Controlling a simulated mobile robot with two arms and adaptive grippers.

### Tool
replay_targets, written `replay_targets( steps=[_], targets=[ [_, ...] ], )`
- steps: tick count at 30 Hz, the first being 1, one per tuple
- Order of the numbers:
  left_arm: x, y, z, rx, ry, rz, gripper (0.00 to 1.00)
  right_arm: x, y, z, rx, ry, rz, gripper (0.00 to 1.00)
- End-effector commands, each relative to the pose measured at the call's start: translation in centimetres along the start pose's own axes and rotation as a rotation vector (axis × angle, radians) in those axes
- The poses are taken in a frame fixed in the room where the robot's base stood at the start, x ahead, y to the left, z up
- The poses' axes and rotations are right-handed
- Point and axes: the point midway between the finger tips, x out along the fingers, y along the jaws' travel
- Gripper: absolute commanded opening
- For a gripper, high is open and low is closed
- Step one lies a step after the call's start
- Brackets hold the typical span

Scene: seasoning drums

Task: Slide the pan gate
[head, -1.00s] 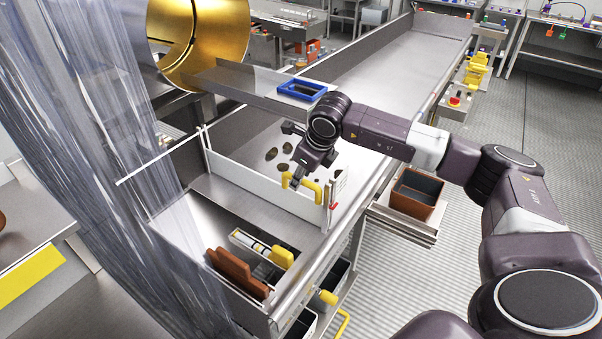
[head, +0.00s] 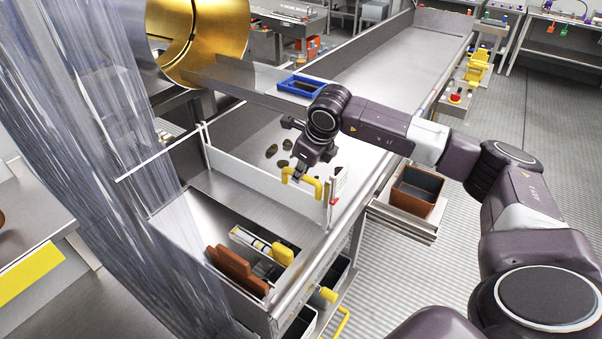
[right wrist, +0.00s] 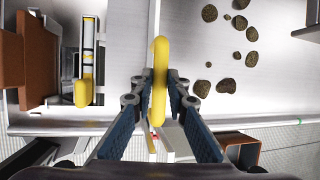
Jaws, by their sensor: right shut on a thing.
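The pan gate (head: 257,183) is a white upright panel across the near part of the long metal pan (head: 222,192), with a yellow handle (head: 318,187) near its right end. My right gripper (head: 300,174) reaches down to this handle and is shut on it. In the right wrist view the handle (right wrist: 160,60) stands between the two fingers (right wrist: 160,93), and the gate (right wrist: 154,18) shows nearly edge-on behind it. My left gripper is not in view.
Several brown lumps (head: 271,151) lie in the pan beyond the gate. A brown block (head: 234,266) and a yellow-handled tool (head: 282,253) lie on the near side. A blue frame (head: 302,84) sits behind my wrist. A plastic strip curtain (head: 95,150) hangs at left.

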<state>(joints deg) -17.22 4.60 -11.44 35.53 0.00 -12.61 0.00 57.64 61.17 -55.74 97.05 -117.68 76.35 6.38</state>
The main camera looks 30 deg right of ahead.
Motion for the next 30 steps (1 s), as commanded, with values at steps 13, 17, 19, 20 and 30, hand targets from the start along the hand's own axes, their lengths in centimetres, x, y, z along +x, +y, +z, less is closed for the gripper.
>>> replay_targets(
  steps=[13,17,19,20,30],
  targets=[
    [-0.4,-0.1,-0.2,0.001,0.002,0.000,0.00,-4.9,-1.3,2.3,0.001,-0.017,-0.008,0.00],
    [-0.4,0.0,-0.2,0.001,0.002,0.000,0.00,-4.8,-1.2,2.3,0.000,-0.015,-0.007,0.00],
    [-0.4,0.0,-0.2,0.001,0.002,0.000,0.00,-4.8,-1.2,2.2,0.000,-0.014,-0.007,0.21],
    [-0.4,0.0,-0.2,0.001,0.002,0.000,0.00,-4.7,-1.2,2.2,0.000,-0.014,-0.007,0.24],
    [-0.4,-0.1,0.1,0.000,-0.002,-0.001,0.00,-4.7,-1.1,2.1,0.000,-0.010,-0.006,0.32]
  ],
)
